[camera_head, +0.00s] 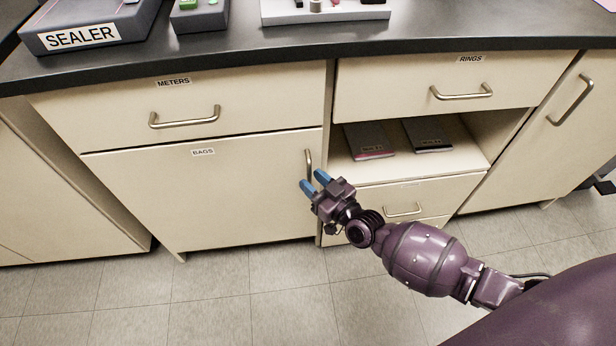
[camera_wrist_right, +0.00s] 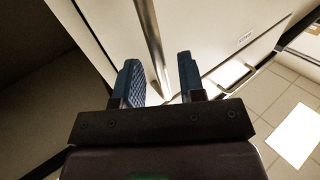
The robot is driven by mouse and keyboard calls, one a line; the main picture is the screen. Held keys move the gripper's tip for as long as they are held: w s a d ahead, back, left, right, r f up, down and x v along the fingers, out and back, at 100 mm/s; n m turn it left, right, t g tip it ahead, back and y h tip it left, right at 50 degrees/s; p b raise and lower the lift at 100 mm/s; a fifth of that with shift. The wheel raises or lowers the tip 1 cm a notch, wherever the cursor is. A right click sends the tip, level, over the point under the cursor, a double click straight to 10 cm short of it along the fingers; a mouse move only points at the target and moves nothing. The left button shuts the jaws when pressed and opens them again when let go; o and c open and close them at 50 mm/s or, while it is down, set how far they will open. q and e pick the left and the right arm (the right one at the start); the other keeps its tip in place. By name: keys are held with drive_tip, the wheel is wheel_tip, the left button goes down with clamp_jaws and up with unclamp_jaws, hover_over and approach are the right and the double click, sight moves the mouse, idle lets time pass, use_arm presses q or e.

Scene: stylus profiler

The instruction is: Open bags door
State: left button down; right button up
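The bags door (camera_head: 205,195) is a cream cabinet door labelled BAGS, under the METERS drawer, and it is closed. Its vertical metal handle (camera_head: 308,165) is near the door's right edge. My right gripper (camera_head: 314,181) is at the lower part of this handle, with its blue fingers apart. In the right wrist view the handle (camera_wrist_right: 153,50) runs down between the two open fingers of my right gripper (camera_wrist_right: 162,80); I cannot tell whether either finger touches it. My left gripper is in neither view.
The METERS drawer (camera_head: 190,108) and RINGS drawer (camera_head: 455,85) are closed. An open shelf (camera_head: 400,170) holds two flat boxes right of the door. A dark countertop (camera_head: 230,45) carries a sealer (camera_head: 85,25) and other devices. The tiled floor (camera_head: 220,290) before the door is clear.

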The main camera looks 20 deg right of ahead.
drive_tip(key=shift+x, duration=0.9)
clamp_jaws()
